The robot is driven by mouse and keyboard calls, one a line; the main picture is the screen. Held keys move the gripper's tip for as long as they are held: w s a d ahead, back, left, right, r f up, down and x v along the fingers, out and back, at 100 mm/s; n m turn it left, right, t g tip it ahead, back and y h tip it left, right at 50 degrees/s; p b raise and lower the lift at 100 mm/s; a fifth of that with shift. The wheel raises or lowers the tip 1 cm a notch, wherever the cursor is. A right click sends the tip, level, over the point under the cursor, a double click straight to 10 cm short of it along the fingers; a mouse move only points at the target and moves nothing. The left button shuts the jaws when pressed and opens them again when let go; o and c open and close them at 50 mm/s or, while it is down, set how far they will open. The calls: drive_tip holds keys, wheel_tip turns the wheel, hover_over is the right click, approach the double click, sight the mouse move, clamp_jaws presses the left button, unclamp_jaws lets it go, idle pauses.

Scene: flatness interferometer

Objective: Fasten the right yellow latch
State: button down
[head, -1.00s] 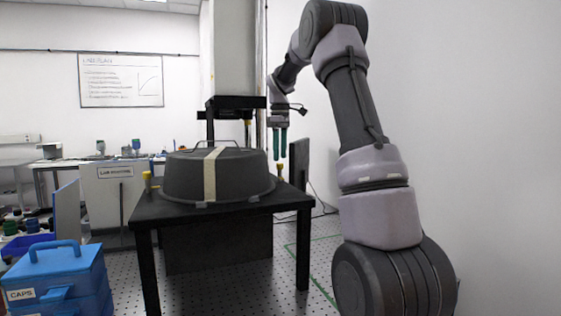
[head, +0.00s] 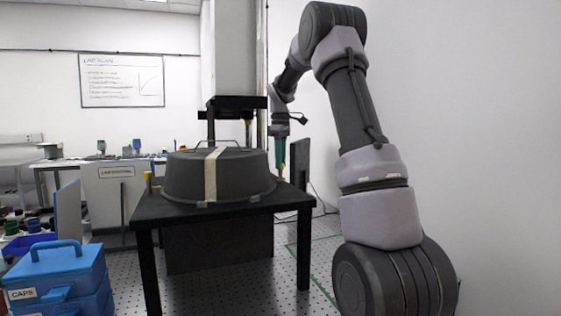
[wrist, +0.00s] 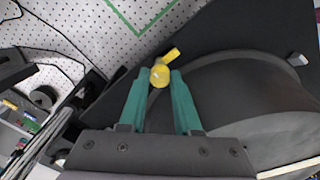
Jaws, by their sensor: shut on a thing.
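The right yellow latch (wrist: 160,76) shows in the wrist view as a round yellow knob with a short yellow arm pointing up and right. My gripper (wrist: 161,80) has its two green fingers on either side of the knob and is shut on it. In the head view my gripper (head: 281,165) points down at the right edge of the black table, beside the dark round housing (head: 225,178). The fingers mostly hide the latch there. Another yellow latch (head: 147,180) stands at the left edge of the table.
The black table (head: 170,212) carries the housing, which has a pale strip across it. A dark upright panel (head: 299,162) stands just right of my gripper. A blue box (head: 55,270) is at the lower left. A grey column (head: 235,50) rises behind the housing.

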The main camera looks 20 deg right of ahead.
drive_tip(key=shift+m, duration=0.3)
drive_tip(key=m, duration=0.3)
drive_tip(key=shift+m, duration=0.4)
drive_tip(key=m, duration=0.4)
drive_tip(key=shift+m, duration=0.3)
drive_tip(key=m, duration=0.8)
drive_tip(key=shift+m, duration=0.3)
drive_tip(key=c, duration=0.6)
unclamp_jaws()
